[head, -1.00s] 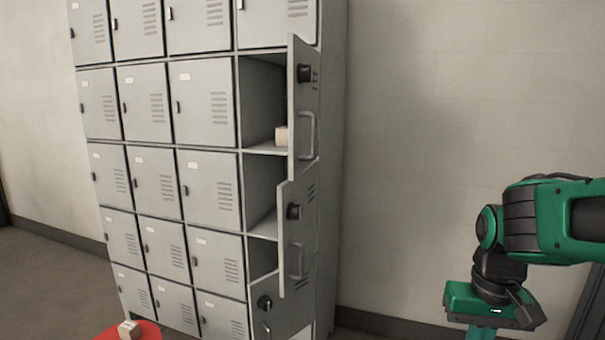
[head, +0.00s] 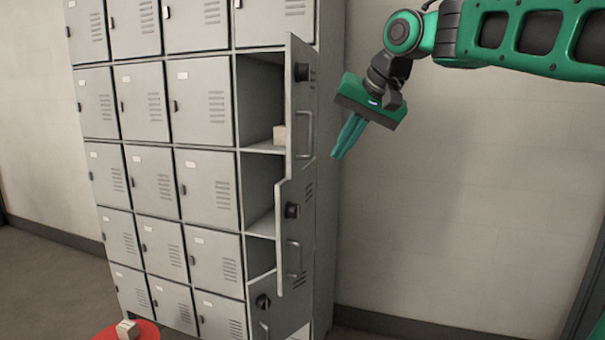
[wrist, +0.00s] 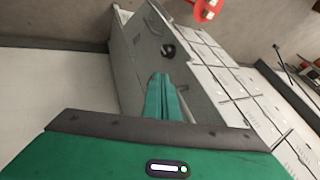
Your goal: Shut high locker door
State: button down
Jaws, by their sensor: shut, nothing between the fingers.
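The high locker door (head: 302,110) stands open at the right end of the grey locker bank, swung out toward me, with a black lock knob and a bar handle (head: 306,134). Its compartment (head: 262,100) is open and holds a small pale block (head: 279,135). My gripper (head: 337,155) is shut and empty. In the head view it appears to the right of the high door's lower edge; I cannot tell the exact gap. In the wrist view its closed fingers (wrist: 163,98) point toward an open door (wrist: 160,55) with a black knob.
Two more doors hang open below: the middle one (head: 295,225) and the lowest one (head: 280,305). The other locker doors (head: 200,100) are shut. A red round top (head: 145,331) with a pale block (head: 127,330) stands at bottom left. The wall side at right is clear.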

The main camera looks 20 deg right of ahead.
jog(key=w+a+f, duration=0.6)
jog(key=w+f, duration=0.1)
jog(key=w, duration=0.1)
dwell(0.5)
